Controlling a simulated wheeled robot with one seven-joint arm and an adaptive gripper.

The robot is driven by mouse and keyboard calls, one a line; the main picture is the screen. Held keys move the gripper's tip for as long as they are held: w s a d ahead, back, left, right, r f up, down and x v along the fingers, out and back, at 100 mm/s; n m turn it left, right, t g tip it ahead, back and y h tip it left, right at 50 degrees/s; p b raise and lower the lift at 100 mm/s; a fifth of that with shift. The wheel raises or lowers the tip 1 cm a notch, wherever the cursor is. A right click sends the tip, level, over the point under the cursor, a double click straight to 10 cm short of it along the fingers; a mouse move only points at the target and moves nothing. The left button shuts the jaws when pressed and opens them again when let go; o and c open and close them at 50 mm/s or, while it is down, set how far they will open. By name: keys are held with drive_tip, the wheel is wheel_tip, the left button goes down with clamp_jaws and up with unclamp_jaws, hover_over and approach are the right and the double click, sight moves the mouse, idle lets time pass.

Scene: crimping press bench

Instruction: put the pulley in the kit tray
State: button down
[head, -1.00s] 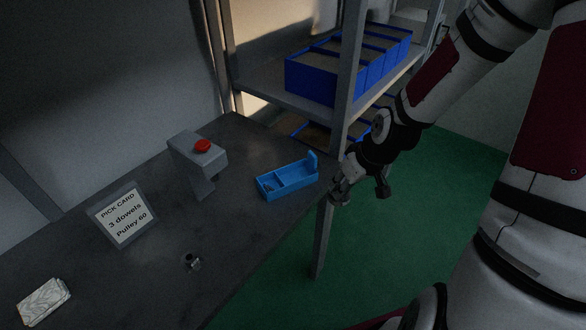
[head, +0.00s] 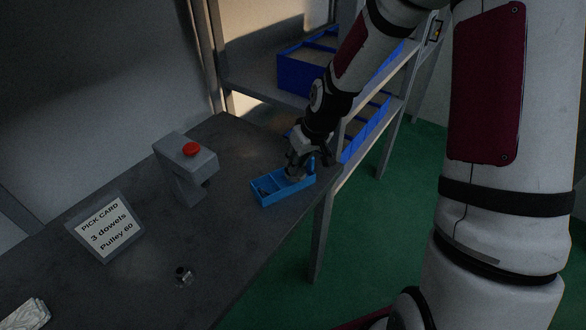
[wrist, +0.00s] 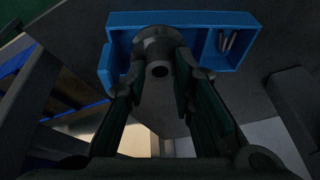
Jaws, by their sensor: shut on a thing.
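The blue kit tray (head: 270,199) lies on the bench near its right edge, and it also shows at the top of the wrist view (wrist: 205,18). My gripper (head: 298,168) is over the tray's right-hand part in the head view. In the wrist view my gripper (wrist: 157,78) is shut on a grey round pulley (wrist: 152,38) with a dark bore. The pulley overlaps the tray's larger compartment; I cannot tell whether it touches the floor. Pale dowels (wrist: 226,42) lie in the small compartment at the other end.
A grey press with a red button (head: 190,149) stands left of the tray. A pick card (head: 105,228) reads "3 dowels, Pulley 60". A small metallic part (head: 183,275) sits on the bench front. A shelf with blue bins (head: 296,76) stands behind my arm.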

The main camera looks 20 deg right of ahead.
drive_tip(key=shift+w+a, duration=0.35)
drive_tip(key=shift+w, duration=0.25)
drive_tip(key=shift+f, duration=1.8)
drive_tip(key=c, duration=1.4)
unclamp_jaws()
drive_tip(key=shift+f, duration=0.1)
drive_tip(key=shift+o, duration=0.2)
